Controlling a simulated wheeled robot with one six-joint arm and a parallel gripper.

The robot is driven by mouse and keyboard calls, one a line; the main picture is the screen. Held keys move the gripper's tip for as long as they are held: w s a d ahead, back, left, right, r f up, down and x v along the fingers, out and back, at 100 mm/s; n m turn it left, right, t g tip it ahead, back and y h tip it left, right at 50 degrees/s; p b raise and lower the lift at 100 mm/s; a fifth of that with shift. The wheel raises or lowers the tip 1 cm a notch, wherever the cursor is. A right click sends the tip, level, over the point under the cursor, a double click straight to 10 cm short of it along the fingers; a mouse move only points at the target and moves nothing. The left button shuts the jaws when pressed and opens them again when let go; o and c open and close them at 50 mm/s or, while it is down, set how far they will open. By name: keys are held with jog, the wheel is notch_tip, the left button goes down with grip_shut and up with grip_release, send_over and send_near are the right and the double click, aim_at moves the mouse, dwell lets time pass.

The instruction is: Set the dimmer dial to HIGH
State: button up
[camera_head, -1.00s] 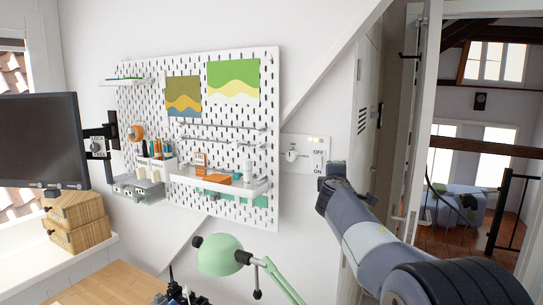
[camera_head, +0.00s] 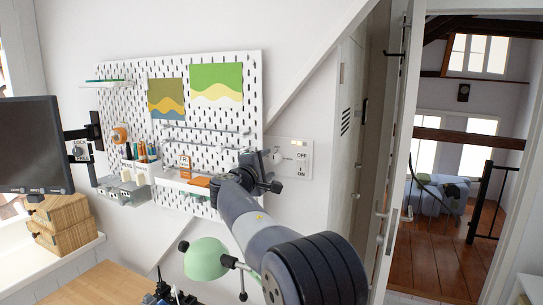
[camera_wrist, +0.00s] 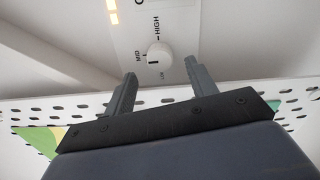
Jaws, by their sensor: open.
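The dimmer dial (camera_wrist: 159,54) is a round white knob on a white wall plate (camera_wrist: 178,40). Contact is not visible. In the head view my gripper (camera_head: 262,171) is at the plate's left part, just below the dial (camera_head: 277,157).
An OFF/ON switch (camera_head: 302,164) is on the plate's right side. A white pegboard (camera_head: 225,120) with shelves is close on the left. A green lamp (camera_head: 206,259) stands below my arm. A doorway opens on the right.

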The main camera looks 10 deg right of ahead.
aim_at(273, 160)
jog(key=shift+p+x, duration=0.7)
jog(key=shift+x, duration=1.5)
jog(key=c, duration=1)
jog(key=m+b, duration=0.1)
jog(key=b, duration=0.2)
jog(key=shift+f+m+b, duration=0.3)
jog(key=shift+f+m, duration=0.05)
jog(key=shift+m, duration=0.05)
jog(key=m+b, duration=0.2)
jog(key=shift+r+m, duration=0.25)
jog(key=shift+m, duration=0.05)
jog(key=o, duration=1)
jog(key=shift+r, duration=0.1)
jog(key=shift+s+b, duration=0.15)
jog(key=shift+b, duration=0.15)
